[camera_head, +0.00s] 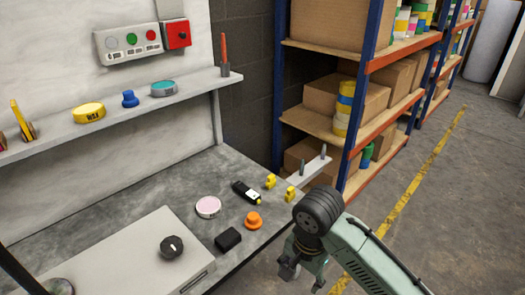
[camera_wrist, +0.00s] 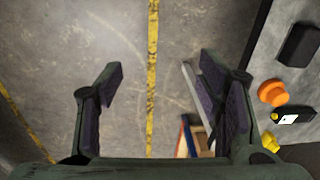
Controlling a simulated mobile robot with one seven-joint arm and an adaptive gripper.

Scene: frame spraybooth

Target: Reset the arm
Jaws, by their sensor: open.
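My arm (camera_head: 365,255) reaches in from the lower right in the head view, past the right end of the grey workbench (camera_head: 150,190). My gripper (camera_head: 300,272) hangs beside the bench's right edge, over the floor, partly hidden by my wrist. In the wrist view my gripper (camera_wrist: 165,100) is open, with its two dark-padded fingers wide apart.
On the bench near my gripper are an orange knob (camera_head: 253,221), a black block (camera_head: 228,239), a black device (camera_head: 245,192), yellow pieces (camera_head: 290,193) and a pink disc (camera_head: 208,207). A blue-and-orange shelf rack (camera_head: 360,90) stands behind. Floor to the right is clear.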

